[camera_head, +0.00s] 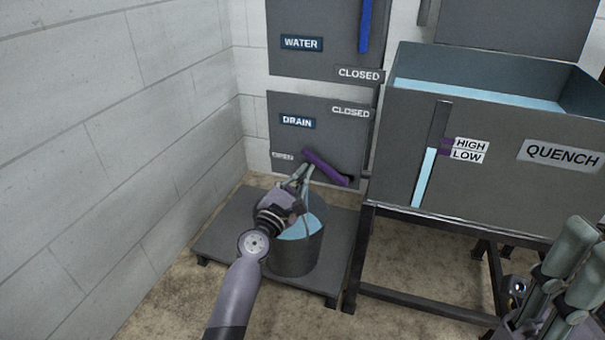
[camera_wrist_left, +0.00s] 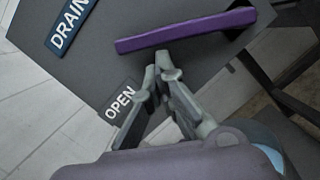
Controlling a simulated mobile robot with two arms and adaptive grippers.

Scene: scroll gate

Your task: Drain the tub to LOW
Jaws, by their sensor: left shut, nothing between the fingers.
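The purple drain lever (camera_head: 325,168) sits low on the grey DRAIN panel (camera_head: 285,135), tilted up to the left. Its free end lies near the OPEN label (camera_head: 283,156), away from the CLOSED label (camera_head: 350,112). My left gripper (camera_head: 303,170) is shut and empty, its tips just below the lever; contact is unclear. In the left wrist view the tips (camera_wrist_left: 163,62) meet the lever's (camera_wrist_left: 185,32) lower edge. The QUENCH tub (camera_head: 560,185) holds light blue water. Its gauge (camera_head: 425,178) is filled to about the HIGH and LOW marks. My right gripper (camera_head: 575,258) is at bottom right, its opening unclear.
A bucket (camera_head: 292,258) with light blue water stands on a low grey platform (camera_head: 225,240) beneath my left gripper. The WATER panel (camera_head: 310,60), with a blue lever (camera_head: 365,25) upright and a CLOSED label, is above. A white block wall (camera_head: 110,130) bounds the left.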

